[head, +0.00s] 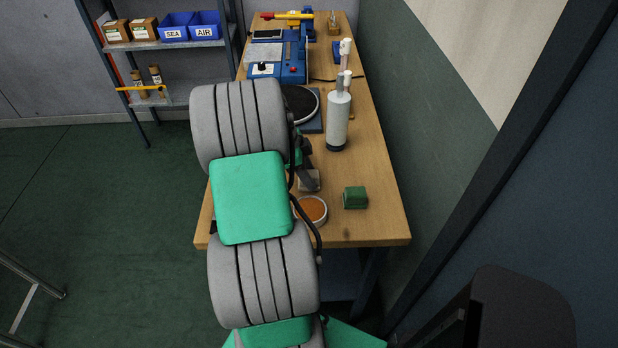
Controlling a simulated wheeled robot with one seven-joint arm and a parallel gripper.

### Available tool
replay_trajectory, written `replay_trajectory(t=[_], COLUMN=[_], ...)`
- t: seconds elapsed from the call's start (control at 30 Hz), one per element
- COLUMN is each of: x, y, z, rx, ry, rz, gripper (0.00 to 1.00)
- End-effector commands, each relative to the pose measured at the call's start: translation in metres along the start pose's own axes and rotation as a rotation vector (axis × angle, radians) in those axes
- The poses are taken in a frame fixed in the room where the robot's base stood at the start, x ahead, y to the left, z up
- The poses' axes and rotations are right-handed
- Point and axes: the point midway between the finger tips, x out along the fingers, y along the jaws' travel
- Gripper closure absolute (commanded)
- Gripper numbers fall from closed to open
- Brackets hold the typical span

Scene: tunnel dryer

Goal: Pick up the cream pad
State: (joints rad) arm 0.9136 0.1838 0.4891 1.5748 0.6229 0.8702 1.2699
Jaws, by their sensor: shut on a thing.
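The cream pad (309,182) is a small pale block at the near half of the wooden bench, just right of my arm. My gripper (305,168) is dark and partly hidden behind my arm's grey and green links. It reaches down to the pad's upper part and is shut on it. Whether the pad still touches the bench top cannot be told from this view.
A round dish with orange content (312,210) is just nearer than the pad, and a green block (355,197) is to its right. A white bottle (338,120) stands behind. A blue machine (278,65) is farther back. The bench's near right corner (385,225) is clear.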

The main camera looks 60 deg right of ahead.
Motion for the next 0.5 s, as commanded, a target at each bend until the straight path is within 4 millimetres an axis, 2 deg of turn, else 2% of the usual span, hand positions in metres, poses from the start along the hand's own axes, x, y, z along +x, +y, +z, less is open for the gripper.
replay_trajectory(t=[0.17, 0.37, 0.5], x=[-0.005, -0.030, -0.064], y=[-0.001, -0.001, 0.031], z=[-0.002, -0.012, -0.026], rx=[0.001, 0.002, 0.003], ry=[0.000, -0.001, -0.002], rz=[-0.002, -0.006, -0.008], gripper=[0.96, 0.96, 0.96])
